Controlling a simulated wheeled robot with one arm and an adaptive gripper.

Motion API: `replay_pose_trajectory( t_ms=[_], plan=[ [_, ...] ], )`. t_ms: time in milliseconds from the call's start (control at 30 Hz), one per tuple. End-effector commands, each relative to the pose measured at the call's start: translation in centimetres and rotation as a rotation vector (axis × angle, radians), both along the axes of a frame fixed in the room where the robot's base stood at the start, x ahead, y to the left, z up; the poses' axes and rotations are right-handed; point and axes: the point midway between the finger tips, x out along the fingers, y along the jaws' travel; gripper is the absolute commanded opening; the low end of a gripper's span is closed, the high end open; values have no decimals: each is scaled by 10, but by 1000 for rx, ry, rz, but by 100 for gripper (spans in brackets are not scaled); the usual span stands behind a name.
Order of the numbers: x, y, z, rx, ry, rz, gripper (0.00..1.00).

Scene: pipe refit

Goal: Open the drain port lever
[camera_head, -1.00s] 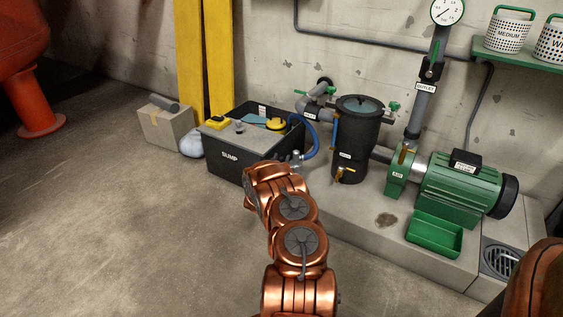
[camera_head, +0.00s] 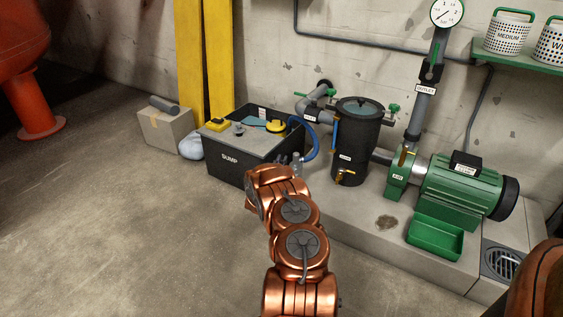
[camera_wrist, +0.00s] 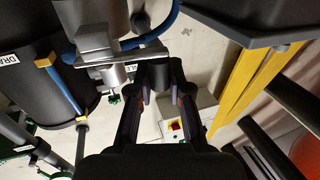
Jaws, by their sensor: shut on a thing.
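The drain port lever (camera_wrist: 120,56) is a flat grey metal bar across the body of a grey valve (camera_wrist: 93,25), in the wrist view. My gripper (camera_wrist: 156,78) is at the bar's right end, its two dark fingers shut on the dark end piece of the lever. The fingers partly hide that end. In the head view the drain valve (camera_head: 297,160) stands at the hose end, left of the black strainer pot (camera_head: 352,150), and my copper wrist hides most of the gripper and the lever.
A blue hose (camera_head: 312,138) loops beside the valve into the black sump box (camera_head: 238,166). The green pump (camera_head: 460,187) and green tray (camera_head: 435,236) sit on the plinth at the right. Yellow posts (camera_head: 218,60) stand behind.

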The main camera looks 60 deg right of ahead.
Motion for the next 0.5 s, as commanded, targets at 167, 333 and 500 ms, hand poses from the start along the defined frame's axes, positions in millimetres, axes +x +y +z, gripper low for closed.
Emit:
replay_pose_trajectory(
  t_ms=[167, 333, 500],
  plan=[
    [0, 0, 0, 0, -1, -2, 0],
    [3, 0, 2, 3, -5, -18, 0],
    [5, -1, 5, 0, -7, -46, 0]
  ],
)
